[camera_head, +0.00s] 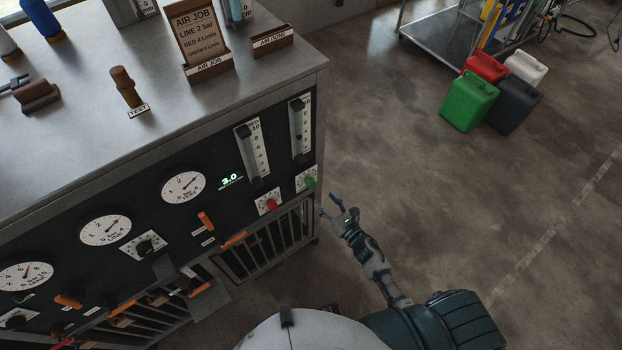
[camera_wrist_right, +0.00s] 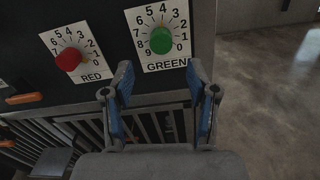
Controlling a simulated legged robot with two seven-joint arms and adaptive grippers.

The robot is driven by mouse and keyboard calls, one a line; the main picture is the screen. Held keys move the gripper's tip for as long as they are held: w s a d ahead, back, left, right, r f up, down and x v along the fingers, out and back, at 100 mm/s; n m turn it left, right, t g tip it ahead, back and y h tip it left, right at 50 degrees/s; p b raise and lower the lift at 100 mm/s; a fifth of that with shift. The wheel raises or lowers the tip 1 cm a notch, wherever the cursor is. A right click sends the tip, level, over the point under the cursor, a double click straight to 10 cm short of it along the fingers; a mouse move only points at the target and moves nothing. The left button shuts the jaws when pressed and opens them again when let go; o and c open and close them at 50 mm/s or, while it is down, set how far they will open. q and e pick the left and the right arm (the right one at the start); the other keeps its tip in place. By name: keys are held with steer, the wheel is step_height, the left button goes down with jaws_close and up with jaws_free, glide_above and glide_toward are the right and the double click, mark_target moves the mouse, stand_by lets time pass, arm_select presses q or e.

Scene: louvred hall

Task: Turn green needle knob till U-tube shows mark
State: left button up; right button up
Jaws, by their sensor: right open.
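The green needle knob (camera_head: 309,181) sits on a white dial plate at the right end of the black panel. In the right wrist view the green knob (camera_wrist_right: 161,40) shows above and beyond the fingertips, over a plate marked GREEN. My right gripper (camera_head: 337,204) is open and empty, below and right of the green knob, apart from it. Its blue-padded fingers (camera_wrist_right: 160,82) are spread in the wrist view. Two clear upright tubes with scales stand above the knobs, the right one (camera_head: 301,127) over the green knob. I cannot make out a U-tube for certain. My left gripper is not in view.
The red knob (camera_head: 271,204) is close left of the green one; it also shows in the wrist view (camera_wrist_right: 69,59). Round gauges (camera_head: 184,188) and orange handles line the panel. An AIR JOB sign (camera_head: 196,38) stands on the bench top. Open floor lies right of the bench.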

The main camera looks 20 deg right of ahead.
mark_target(313, 186)
steer(key=shift+n, duration=0.8)
steer(key=x, duration=0.7)
steer(key=shift+w+f, duration=0.1)
steer(key=shift+f, duration=0.05)
steer(key=shift+b+x, duration=0.65)
steer(key=shift+x, duration=0.25)
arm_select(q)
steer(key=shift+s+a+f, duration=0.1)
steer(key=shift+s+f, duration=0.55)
arm_select(e)
steer(key=shift+c, duration=0.2)
jaws_close()
